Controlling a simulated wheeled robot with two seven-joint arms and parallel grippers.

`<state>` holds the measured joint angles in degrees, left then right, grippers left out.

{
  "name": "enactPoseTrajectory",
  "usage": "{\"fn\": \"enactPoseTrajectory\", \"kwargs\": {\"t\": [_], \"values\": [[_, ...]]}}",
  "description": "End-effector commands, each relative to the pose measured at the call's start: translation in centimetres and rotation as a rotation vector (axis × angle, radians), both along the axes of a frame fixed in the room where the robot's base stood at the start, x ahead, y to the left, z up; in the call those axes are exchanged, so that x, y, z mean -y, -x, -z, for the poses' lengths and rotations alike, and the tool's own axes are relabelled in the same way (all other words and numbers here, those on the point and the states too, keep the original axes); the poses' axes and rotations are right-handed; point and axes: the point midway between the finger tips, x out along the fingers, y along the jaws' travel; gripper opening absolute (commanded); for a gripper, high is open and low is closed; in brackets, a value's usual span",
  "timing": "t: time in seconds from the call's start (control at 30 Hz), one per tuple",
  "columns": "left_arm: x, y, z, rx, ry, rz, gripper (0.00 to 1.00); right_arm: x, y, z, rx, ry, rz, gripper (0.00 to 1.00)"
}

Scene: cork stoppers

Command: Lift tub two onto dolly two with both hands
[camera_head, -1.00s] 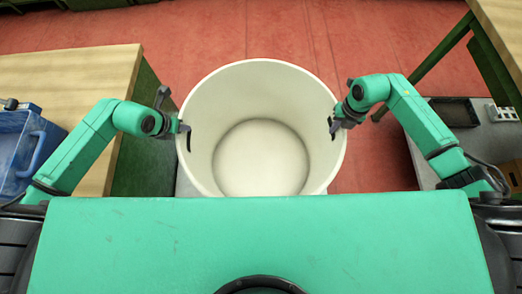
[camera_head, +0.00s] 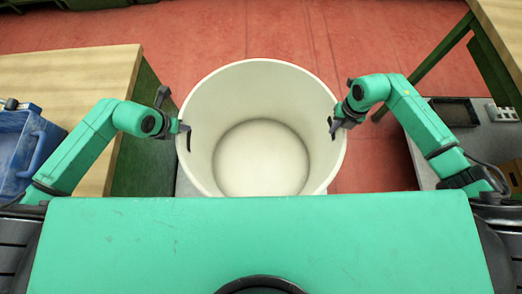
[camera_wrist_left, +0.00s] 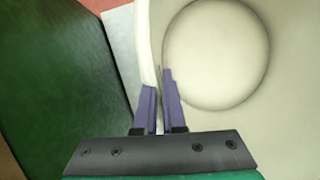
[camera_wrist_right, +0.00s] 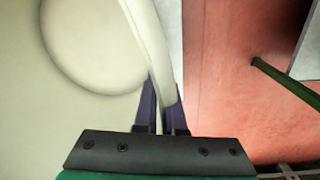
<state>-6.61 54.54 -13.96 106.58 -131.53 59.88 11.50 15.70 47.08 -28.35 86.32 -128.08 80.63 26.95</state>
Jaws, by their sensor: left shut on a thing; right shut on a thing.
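A large white round tub (camera_head: 262,92), open at the top and empty, stands upright in front of me in the head view. My left gripper (camera_head: 184,128) is shut on its left wall at the rim. In the left wrist view the two fingers (camera_wrist_left: 159,90) straddle the tub's wall (camera_wrist_left: 146,45). My right gripper (camera_head: 334,124) is shut on the right wall at the rim. In the right wrist view its fingers (camera_wrist_right: 162,95) straddle the wall (camera_wrist_right: 150,40). The tub's underside and whatever is beneath it are mostly hidden; a dolly cannot be made out.
A wooden-topped bench (camera_head: 70,75) with a green side stands at left, a blue crate (camera_head: 20,150) by it. At right are a grey surface (camera_head: 480,135) with a dark tray (camera_head: 454,112) and another wooden-topped table (camera_head: 505,25). Red floor (camera_head: 380,40) is clear beyond the tub.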

Motion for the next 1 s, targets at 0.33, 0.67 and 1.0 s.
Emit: {"fn": "enactPoseTrajectory", "kwargs": {"t": [0.33, 0.67, 1.0], "values": [[0.0, -0.1, -0.5, 0.004, 0.001, 0.000, 0.00, 0.0, -0.2, -0.5, 0.004, -0.001, 0.001, 0.00], [0.0, -0.1, -4.4, 0.004, 0.001, 0.000, 0.00, 0.0, -0.1, -4.4, 0.003, -0.001, 0.001, 0.00], [0.0, -0.1, -5.2, 0.003, -0.001, 0.000, 0.00, 0.0, -0.1, -5.2, 0.003, 0.000, 0.001, 0.00]]}}
